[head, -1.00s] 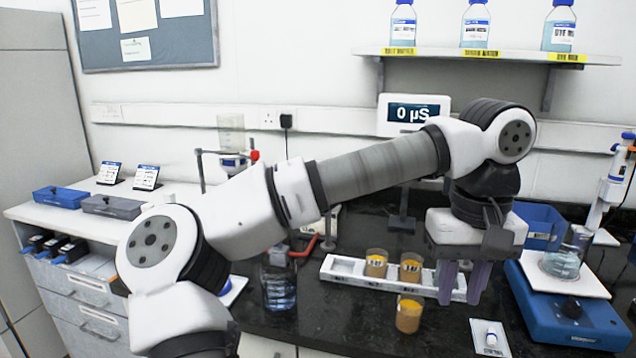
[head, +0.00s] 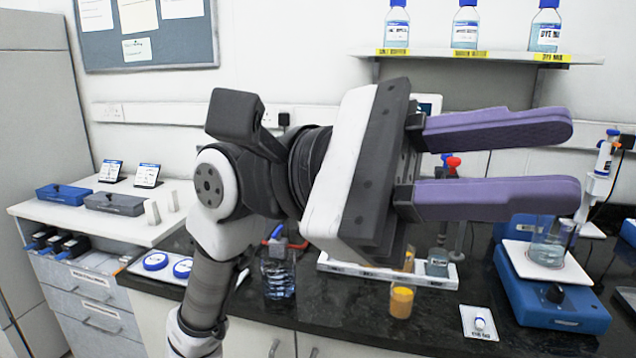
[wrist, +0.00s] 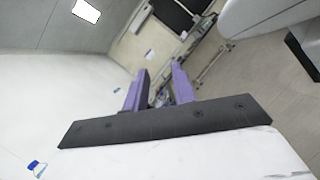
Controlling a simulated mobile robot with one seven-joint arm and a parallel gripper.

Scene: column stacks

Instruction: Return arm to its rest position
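My gripper (head: 575,160) is raised high in front of the bench in the head view, its two purple fingers pointing right. The fingers are apart with nothing between them. In the wrist view my gripper (wrist: 158,75) shows the same two purple fingers against the room, with no object held. My arm folds up from the lower left of the head view, and the gripper body hides part of the bench, the wall display and the rack.
A white rack (head: 440,281) stands on the dark bench, with an orange-filled vial (head: 401,302) in front. A blue stirrer (head: 560,308) bears a beaker (head: 548,248) at right. A glass beaker (head: 278,276) stands left of the rack. Bottles (head: 465,25) line the shelf.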

